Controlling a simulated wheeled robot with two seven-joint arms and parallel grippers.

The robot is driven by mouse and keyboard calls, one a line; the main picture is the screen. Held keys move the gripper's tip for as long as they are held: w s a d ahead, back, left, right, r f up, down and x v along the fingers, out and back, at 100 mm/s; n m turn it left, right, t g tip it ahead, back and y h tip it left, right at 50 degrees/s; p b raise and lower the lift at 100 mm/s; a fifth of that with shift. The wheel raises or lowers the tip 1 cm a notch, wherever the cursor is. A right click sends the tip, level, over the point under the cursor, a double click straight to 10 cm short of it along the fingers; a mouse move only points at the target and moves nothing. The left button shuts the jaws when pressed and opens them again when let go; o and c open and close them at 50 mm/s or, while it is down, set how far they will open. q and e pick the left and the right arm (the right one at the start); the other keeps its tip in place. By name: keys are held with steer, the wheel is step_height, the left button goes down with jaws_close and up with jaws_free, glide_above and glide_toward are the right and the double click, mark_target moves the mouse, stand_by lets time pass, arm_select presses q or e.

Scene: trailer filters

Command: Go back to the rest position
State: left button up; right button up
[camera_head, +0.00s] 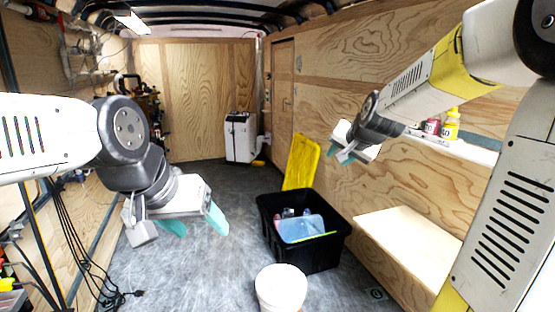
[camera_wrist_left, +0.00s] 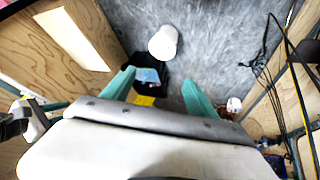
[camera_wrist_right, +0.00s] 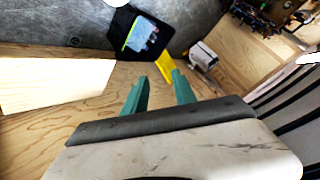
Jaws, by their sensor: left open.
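My left gripper (camera_head: 195,226) is open and empty, held in the air over the floor on the left side of the head view. Its teal fingers stand wide apart in the left wrist view (camera_wrist_left: 160,90), with nothing between them but the background. My right gripper (camera_head: 339,155) hangs in the air near the right wall, above and behind the black bin. In the right wrist view (camera_wrist_right: 161,88) its teal fingers have a gap between them and hold nothing. Neither gripper touches anything.
A black bin (camera_head: 322,264) with items inside stands on the floor, its yellow lid (camera_head: 300,160) behind it. A white bucket (camera_head: 280,290) is in front. A wooden bench (camera_head: 410,240) and a shelf with bottles (camera_head: 470,149) line the right wall. Cables (camera_head: 85,250) hang at left.

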steer(key=s+a+f+n+g, duration=0.1)
steer(key=s+n+g, duration=0.1)
steer(key=s, duration=1.2)
steer(key=s+a+f+n+g, duration=0.1)
steer(key=s+n, duration=0.3)
steer(key=s, duration=1)
steer(key=shift+a+f+g+y, duration=0.3)
steer(key=shift+a+f+g, duration=0.15)
steer(key=shift+f, duration=0.25)
